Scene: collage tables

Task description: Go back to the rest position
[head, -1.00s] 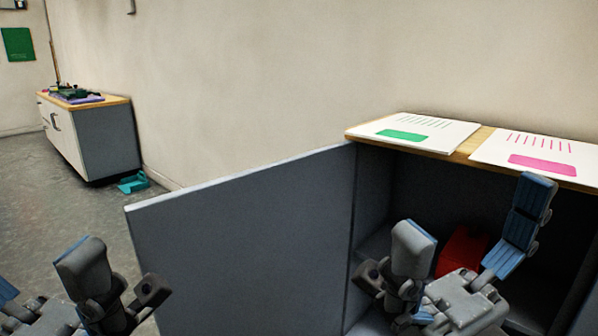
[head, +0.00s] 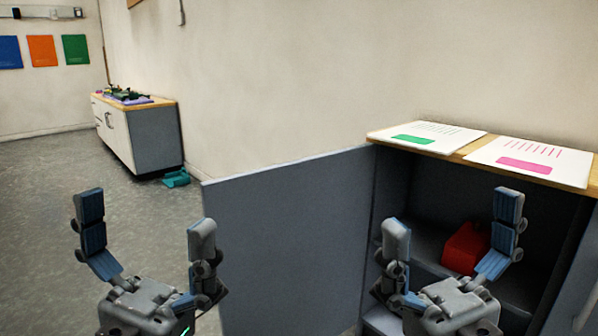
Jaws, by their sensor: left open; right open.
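My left gripper (head: 146,222) is open and empty at the lower left, its fingers pointing up, over the floor and left of the cabinet's open door. My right gripper (head: 452,222) is open and empty in front of the open cabinet. Its right finger overlaps part of a red object (head: 460,247) inside the cabinet in this view. I see no contact between that gripper and the red object.
The grey cabinet door (head: 285,235) stands open to the left. Papers with green (head: 428,134) and pink (head: 525,160) blocks lie on the wooden cabinet top (head: 477,149). A second cabinet (head: 152,138) stands far left, a teal object (head: 176,178) beside it. Floor at left is clear.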

